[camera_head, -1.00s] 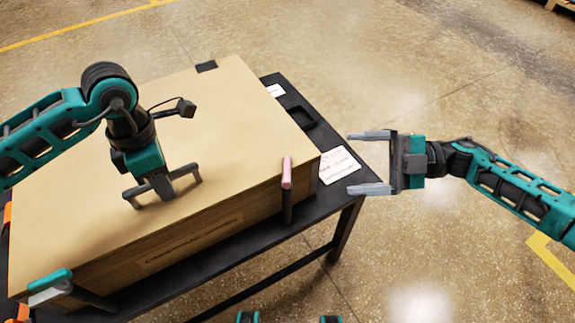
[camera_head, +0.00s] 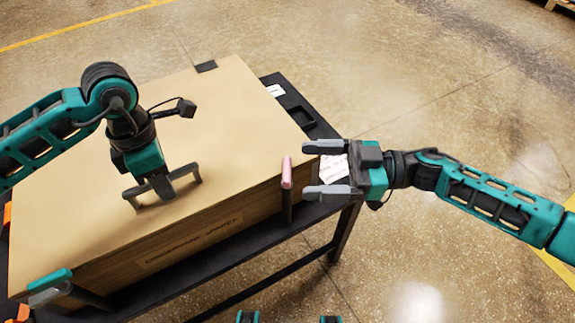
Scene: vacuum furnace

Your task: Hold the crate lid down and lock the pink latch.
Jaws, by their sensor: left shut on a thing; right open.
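The wooden crate stands on a black table, its flat tan lid (camera_head: 225,110) on top. The pink latch (camera_head: 287,172) is upright at the crate's front right corner, its dark lower part against the front side. My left gripper (camera_head: 166,200) is on the lid's top near the front; it is shut, with its fingertips at the lid surface. My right gripper (camera_head: 312,170) is open, to the right of the pink latch, its two fingers pointing left toward it with a small gap. Nothing is between its fingers.
A teal latch (camera_head: 50,281) is at the crate's front left corner. Orange parts show at the left edge. The black table (camera_head: 335,200) carries a white label sheet (camera_head: 333,168), partly hidden by my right gripper, and a small black tray (camera_head: 301,117).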

